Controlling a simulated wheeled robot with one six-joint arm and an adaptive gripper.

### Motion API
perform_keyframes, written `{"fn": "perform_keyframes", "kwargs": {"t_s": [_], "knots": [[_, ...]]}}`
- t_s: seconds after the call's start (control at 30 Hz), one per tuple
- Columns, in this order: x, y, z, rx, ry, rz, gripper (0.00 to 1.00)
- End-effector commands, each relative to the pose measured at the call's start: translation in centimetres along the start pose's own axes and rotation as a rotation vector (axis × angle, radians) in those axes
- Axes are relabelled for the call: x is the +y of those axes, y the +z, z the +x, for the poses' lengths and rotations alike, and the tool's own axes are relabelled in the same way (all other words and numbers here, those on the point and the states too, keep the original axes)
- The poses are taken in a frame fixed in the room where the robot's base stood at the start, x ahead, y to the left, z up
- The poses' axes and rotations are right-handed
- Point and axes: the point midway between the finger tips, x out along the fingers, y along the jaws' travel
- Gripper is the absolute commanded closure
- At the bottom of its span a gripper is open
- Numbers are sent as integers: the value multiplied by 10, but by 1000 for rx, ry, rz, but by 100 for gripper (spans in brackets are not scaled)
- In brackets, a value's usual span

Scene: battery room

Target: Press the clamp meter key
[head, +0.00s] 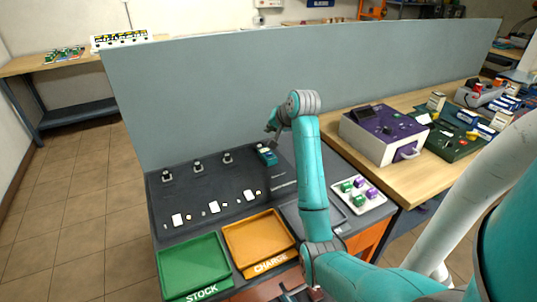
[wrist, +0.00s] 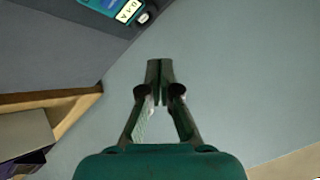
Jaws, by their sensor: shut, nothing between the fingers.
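The clamp meter (head: 267,155) is a small teal device at the back right of the dark bench top, left of my arm. In the wrist view the teal meter (wrist: 118,6) shows only partly, cut off by the top edge, with a pale lettered panel and a dark round part beside it. I cannot tell which part is the key. My gripper (wrist: 160,70) is shut and empty, its fingertips together. In the wrist view the fingertips lie below and right of the meter, apart from it in the picture, against the grey partition.
A grey partition (head: 200,90) stands behind the bench. A green STOCK tray (head: 195,265) and an orange CHARGE tray (head: 258,240) lie at the front. A white tray (head: 373,204) with green and purple blocks and a purple-topped device (head: 383,125) are to the right.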

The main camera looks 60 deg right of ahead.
Motion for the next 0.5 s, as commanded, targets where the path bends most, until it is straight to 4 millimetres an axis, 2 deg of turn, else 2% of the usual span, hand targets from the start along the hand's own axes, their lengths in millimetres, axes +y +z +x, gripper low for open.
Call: {"fn": "perform_keyframes", "kwargs": {"t_s": [0.5], "knots": [[32, 32, 43, -2, 1, 1, 100]]}}
